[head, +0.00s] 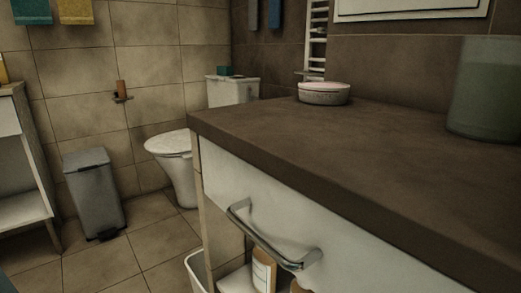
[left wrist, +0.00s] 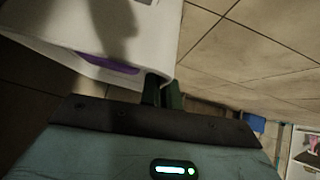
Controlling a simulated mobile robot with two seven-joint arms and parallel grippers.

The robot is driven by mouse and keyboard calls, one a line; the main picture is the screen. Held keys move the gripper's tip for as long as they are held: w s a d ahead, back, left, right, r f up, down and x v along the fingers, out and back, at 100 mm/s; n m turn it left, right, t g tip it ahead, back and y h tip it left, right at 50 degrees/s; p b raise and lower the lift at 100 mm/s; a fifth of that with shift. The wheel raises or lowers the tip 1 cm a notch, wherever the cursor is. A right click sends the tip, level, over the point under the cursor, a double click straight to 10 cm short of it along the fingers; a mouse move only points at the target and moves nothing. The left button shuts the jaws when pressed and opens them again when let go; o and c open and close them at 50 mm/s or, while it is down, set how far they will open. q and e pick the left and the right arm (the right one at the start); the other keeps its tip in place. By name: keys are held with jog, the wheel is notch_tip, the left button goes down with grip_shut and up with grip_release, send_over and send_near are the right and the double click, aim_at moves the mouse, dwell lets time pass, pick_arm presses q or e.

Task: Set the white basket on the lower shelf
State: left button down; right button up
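The white basket (head: 197,272) shows only as a pale rim at the bottom of the head view, beside the vanity's lower left side. In the left wrist view a white wall of the basket (left wrist: 110,30) fills the upper left, with a purple patch along it. My left gripper (left wrist: 163,92) has its two dark fingers close together at the basket's edge, seemingly pinching its wall. The lower shelf (head: 235,282) lies under the vanity drawer and is mostly cut off by the frame. My right gripper is in neither view.
Bottles (head: 263,272) stand on the lower shelf. The drawer handle (head: 270,240) sticks out above them. A white dish (head: 324,93) and a green glass vessel (head: 487,90) stand on the dark counter (head: 350,150). A grey bin (head: 94,190) and toilet (head: 170,145) stand behind; floor between is clear.

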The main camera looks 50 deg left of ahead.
pick_arm(q)
jog(key=shift+f+b, duration=0.3)
jog(key=shift+f, duration=0.15)
jog(key=c, duration=1.6)
grip_release()
jog(key=shift+r, duration=0.1)
jog(key=shift+c, duration=0.2)
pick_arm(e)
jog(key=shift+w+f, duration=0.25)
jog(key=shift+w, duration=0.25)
pick_arm(q)
jog(key=shift+r+p, duration=0.4)
jog(key=shift+r, duration=0.05)
jog(key=p+v, duration=0.3)
jog(key=v, duration=0.4)
jog(key=shift+s+r, duration=0.15)
jog(key=shift+r, duration=0.15)
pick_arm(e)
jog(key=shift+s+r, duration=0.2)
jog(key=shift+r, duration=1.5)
